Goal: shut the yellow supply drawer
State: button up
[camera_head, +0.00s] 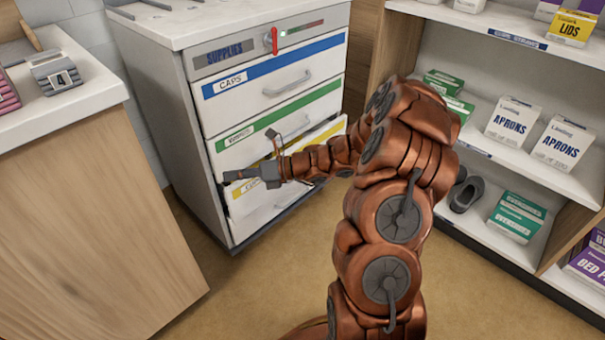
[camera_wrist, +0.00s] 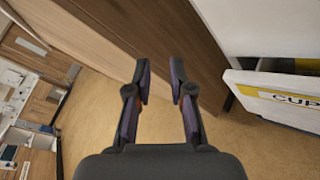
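The yellow supply drawer (camera_head: 258,207) is the low drawer with a yellow label strip in the white cabinet. It stands partly open; in the wrist view its front (camera_wrist: 282,108), with lettering starting "CUP", juts out at the right with a dark gap above it. My gripper (camera_head: 232,176) is in front of the drawer's left part in the head view, pointing left. In the wrist view my gripper (camera_wrist: 159,78) has its fingers apart with nothing between them, and the drawer front is to their right. My gripper and forearm hide part of the drawer's label; contact cannot be told.
The blue CAPS drawer (camera_head: 275,87) and the green-striped drawer (camera_head: 238,148) above look shut. A wooden cabinet (camera_head: 85,200) stands at the left, ahead of my fingers. Shelves (camera_head: 490,150) with boxes stand at the right. The floor (camera_head: 230,300) in front is clear.

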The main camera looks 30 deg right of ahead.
jog(key=w+d+f+m+t+h, duration=0.1)
jog(key=d+f+m+t+h, duration=0.15)
jog(key=d+f+m, duration=0.5)
jog(key=d+f+m+t+h, duration=0.2)
jog(key=d+f+m+h, duration=0.25)
jog(key=d, duration=0.65)
jog(key=w+d+f+m+t+h, duration=0.1)
jog(key=d+f+m+t+h, duration=0.15)
jog(key=d+f+m, duration=0.6)
jog(key=shift+n+h, duration=0.35)
jog(key=shift+n, duration=0.4)
jog(key=shift+w+a+r+b, duration=0.15)
jog(key=shift+w+b, duration=0.5)
jog(key=shift+w, duration=1.2)
jog(key=shift+w+a+f+b, duration=0.1)
jog(key=shift+w+b, duration=0.5)
jog(key=shift+w, duration=1.2)
grip_shut()
